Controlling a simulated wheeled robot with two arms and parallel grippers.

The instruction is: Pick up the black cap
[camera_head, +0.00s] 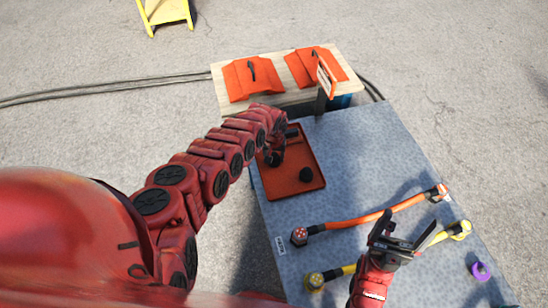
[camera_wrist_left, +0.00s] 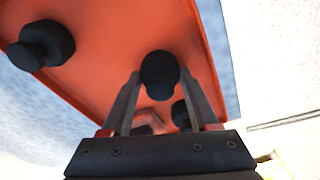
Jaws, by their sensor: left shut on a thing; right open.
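An orange-red tray (camera_head: 312,156) lies on the grey speckled table at its far left corner. My left gripper (camera_head: 275,156) is over the tray. In the left wrist view, its two fingers (camera_wrist_left: 162,88) are shut on a black cap (camera_wrist_left: 159,72); I cannot tell if the cap is clear of the tray. A second black cap (camera_head: 305,174) stands in the tray, and it shows at upper left in the wrist view (camera_wrist_left: 42,44). Another black piece (camera_wrist_left: 181,116) is partly hidden behind the right finger. My right gripper (camera_head: 408,234) is open and empty over the table's right part.
An orange cable (camera_head: 355,222) and a yellow cable (camera_head: 335,273) with end connectors lie across the table (camera_head: 370,150). A purple ring (camera_head: 481,271) is at the right. A wooden bench (camera_head: 290,97) with orange pieces stands behind.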

